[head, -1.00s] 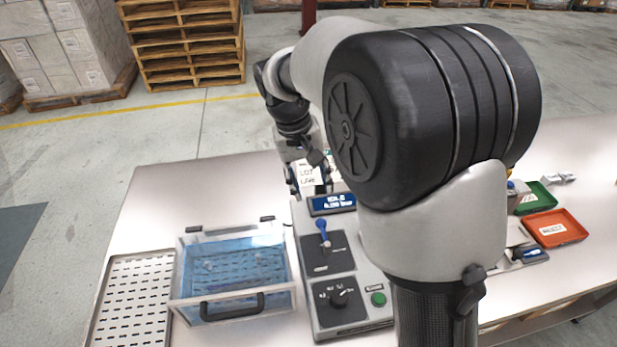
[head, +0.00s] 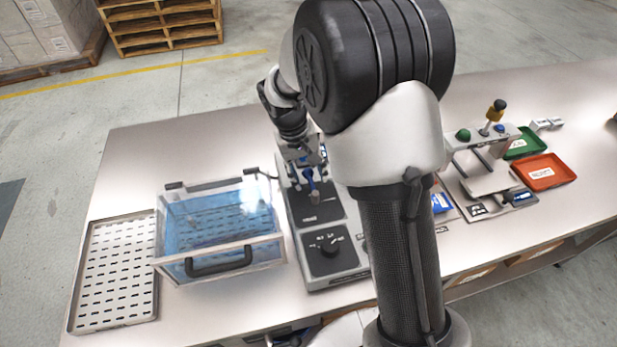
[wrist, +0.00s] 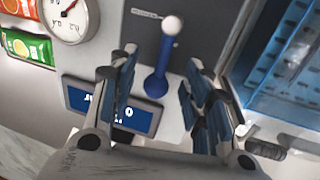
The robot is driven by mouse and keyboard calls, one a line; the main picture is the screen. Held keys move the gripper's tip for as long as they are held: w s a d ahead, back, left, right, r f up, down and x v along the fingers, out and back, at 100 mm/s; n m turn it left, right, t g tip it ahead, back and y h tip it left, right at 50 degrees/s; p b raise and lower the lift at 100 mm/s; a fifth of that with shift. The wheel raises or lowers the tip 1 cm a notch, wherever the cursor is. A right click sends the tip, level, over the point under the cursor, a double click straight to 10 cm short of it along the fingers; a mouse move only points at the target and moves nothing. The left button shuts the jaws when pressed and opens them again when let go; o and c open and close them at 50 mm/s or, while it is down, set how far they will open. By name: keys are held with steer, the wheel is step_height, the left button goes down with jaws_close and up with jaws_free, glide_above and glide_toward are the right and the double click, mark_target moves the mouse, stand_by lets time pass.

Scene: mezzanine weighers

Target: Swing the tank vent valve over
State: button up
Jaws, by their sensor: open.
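The vent valve is a blue lever (head: 311,182) on the dark upper plate of the grey control unit (head: 338,279), beside the clear water tank (head: 221,264). In the wrist view the blue lever (wrist: 163,62) has a round pale knob at its end. It lies between the two fingers of my gripper (wrist: 160,66), with a gap on both sides. My gripper (head: 306,163) is open and over the lever's pivot end. In the head view my gripper and arm partly hide the lever and the unit's display.
A perforated tray (head: 115,275) lies left of the tank. A black dial (head: 328,245) sits below the lever plate. A round gauge (wrist: 70,17) is close by in the wrist view. Red (head: 543,172) and green (head: 522,146) trays stand at the right.

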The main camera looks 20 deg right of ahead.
steer(key=shift+d+f, duration=0.1)
steer(key=shift+f, duration=0.35)
jaws_close()
stand_by(0.3)
